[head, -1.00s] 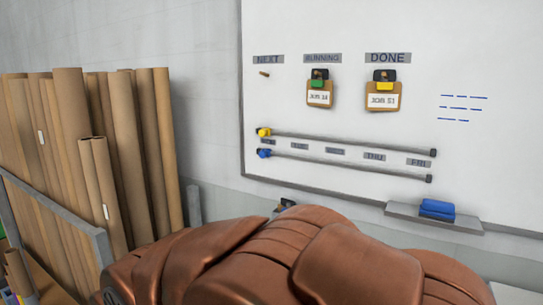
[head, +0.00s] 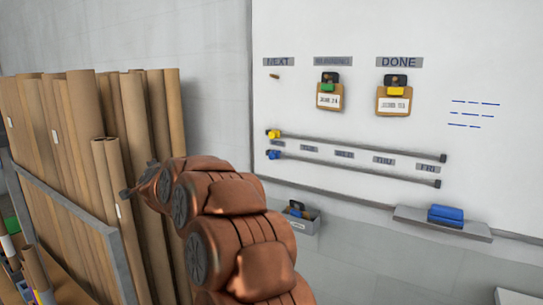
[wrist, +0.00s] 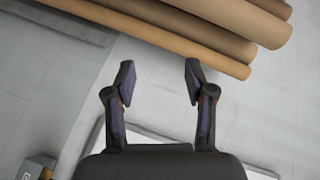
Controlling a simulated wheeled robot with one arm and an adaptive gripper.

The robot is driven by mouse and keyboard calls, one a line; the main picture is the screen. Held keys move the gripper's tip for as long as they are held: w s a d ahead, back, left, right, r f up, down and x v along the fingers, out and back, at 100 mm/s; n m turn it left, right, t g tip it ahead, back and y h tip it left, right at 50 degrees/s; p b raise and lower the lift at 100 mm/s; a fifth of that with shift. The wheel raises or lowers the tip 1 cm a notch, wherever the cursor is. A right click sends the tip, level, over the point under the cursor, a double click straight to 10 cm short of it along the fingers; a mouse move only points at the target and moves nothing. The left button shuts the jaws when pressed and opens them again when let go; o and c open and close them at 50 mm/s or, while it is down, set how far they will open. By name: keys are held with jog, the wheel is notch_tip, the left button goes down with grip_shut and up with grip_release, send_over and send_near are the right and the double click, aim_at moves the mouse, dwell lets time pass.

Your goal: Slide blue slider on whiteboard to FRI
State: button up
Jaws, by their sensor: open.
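The blue slider (head: 273,154) sits at the left end of the lower rail (head: 350,170) on the whiteboard (head: 430,40). The FRI label (head: 428,168) is near the right end, between the two rails. A yellow slider (head: 274,133) sits at the left end of the upper rail (head: 370,147). My gripper (wrist: 159,82) is open and empty in the wrist view, with floor and cardboard tubes beyond it. In the head view my arm reaches up left of the board, and the gripper's fingers cannot be made out there. The gripper is well apart from the sliders.
Tall cardboard tubes (head: 85,120) stand in a grey-railed rack on the left, close to my arm. A small bin (head: 300,218) hangs below the board. A ledge (head: 440,222) with a blue eraser (head: 446,213) juts out at lower right. The space before the rails looks clear.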

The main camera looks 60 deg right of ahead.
jog(key=s+d+m+g+h, duration=0.3)
jog(key=d+m+h, duration=0.25)
jog(key=d, duration=0.85)
jog(key=m+g+h+p, duration=0.1)
jog(key=m+g+h, duration=0.3)
jog(key=m+g, duration=0.6)
send_near(271, 157)
jog(key=d, duration=0.3)
jog(key=shift+w+d+p, duration=0.15)
jog(key=shift+d+p, duration=1.5)
jog(key=shift+d, duration=2.1)
jog(key=shift+f, duration=0.1)
grip_shut()
